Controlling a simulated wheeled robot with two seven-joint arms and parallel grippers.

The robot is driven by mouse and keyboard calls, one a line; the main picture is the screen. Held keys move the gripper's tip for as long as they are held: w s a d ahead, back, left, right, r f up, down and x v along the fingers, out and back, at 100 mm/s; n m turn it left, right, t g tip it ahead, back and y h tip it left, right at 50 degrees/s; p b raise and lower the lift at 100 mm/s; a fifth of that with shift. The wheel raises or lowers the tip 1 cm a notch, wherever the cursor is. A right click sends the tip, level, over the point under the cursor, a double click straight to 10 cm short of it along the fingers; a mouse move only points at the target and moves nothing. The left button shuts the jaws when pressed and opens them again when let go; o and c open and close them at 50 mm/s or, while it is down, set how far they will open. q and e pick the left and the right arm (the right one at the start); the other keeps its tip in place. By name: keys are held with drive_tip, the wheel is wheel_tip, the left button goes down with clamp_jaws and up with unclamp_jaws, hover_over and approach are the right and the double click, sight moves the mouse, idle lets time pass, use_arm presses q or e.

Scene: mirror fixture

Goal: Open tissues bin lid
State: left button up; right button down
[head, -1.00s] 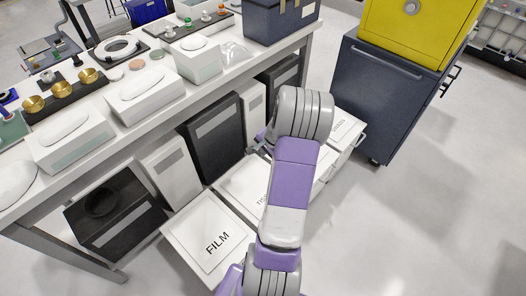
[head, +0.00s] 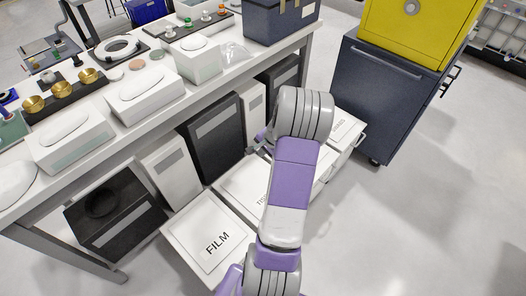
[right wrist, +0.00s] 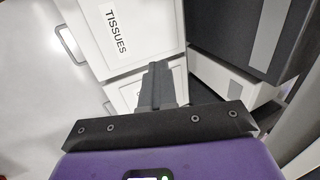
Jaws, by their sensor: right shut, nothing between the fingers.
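The tissues bin (head: 237,184) is a white box on the floor in front of the workbench, with a printed label partly hidden by my right arm in the head view. Its white lid with the word TISSUES (right wrist: 150,33) shows at the top of the right wrist view and looks closed. My right gripper (head: 256,147) is near the back edge of this bin, mostly hidden behind my arm. In the right wrist view my right gripper (right wrist: 157,72) has its fingers together and empty, close to the lid's edge; I cannot tell if they touch it. My left gripper is out of view.
The white FILM bin (head: 212,236) stands left of the tissues bin; another white labelled bin (head: 342,126) stands to the right. Dark and white boxes (head: 212,138) stand under the workbench (head: 150,133). A dark cabinet (head: 378,95) is at right. Floor at right is clear.

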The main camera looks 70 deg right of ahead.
idle(0.3)
drive_tip(key=c, duration=1.2)
unclamp_jaws()
drive_tip(key=shift+o, duration=0.2)
drive_tip(key=shift+r, duration=0.1)
drive_tip(key=d+p+v, duration=0.1)
drive_tip(key=p+v, duration=0.1)
drive_tip(key=v, duration=0.5)
drive_tip(key=shift+a+r+p, duration=0.15)
drive_tip(key=shift+a+p, duration=0.15)
drive_tip(key=shift+a, duration=0.25)
drive_tip(key=shift+s, duration=0.1)
